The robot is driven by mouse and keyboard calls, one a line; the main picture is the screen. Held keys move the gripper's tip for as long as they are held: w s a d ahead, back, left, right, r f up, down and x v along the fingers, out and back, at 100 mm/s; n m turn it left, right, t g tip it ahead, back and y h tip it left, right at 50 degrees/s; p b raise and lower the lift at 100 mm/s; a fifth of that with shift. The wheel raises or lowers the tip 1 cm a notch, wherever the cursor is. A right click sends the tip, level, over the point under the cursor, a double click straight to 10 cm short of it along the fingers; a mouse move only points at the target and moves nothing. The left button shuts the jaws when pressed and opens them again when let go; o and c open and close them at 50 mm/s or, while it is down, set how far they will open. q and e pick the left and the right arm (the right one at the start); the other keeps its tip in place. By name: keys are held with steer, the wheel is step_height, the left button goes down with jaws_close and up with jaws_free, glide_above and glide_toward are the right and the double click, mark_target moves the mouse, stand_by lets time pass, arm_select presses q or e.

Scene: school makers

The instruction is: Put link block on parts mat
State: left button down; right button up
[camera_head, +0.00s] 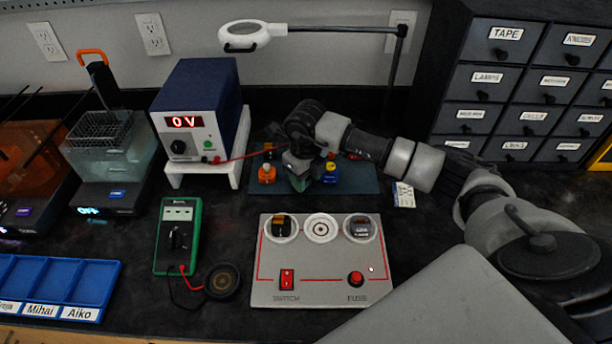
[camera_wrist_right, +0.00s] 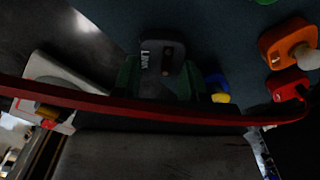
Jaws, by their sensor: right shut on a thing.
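The dark grey link block (camera_wrist_right: 162,58), its label readable, sits between the two green-tinted fingers of my right gripper (camera_wrist_right: 158,80) in the right wrist view. The dark teal parts mat (camera_head: 358,181) lies at the back of the bench in the head view. My right gripper (camera_head: 299,172) is over the mat's middle, pointing down, shut on the link block. The block is mostly hidden by the gripper in the head view. I cannot tell whether it touches the mat. My left gripper is not in view.
An orange block (camera_head: 266,174) and a blue-and-yellow block (camera_head: 330,174) stand on the mat either side of the gripper. A red lead (camera_wrist_right: 120,105) crosses the wrist view close to the gripper. The circuit board (camera_head: 322,275) is in front; the power supply (camera_head: 197,110) is left.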

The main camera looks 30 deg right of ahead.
steer(key=shift+f, duration=0.15)
steer(key=o, duration=0.6)
step_height(320, 180, up, 12)
steer(key=shift+r+b, duration=0.2)
steer(key=shift+b, duration=0.25)
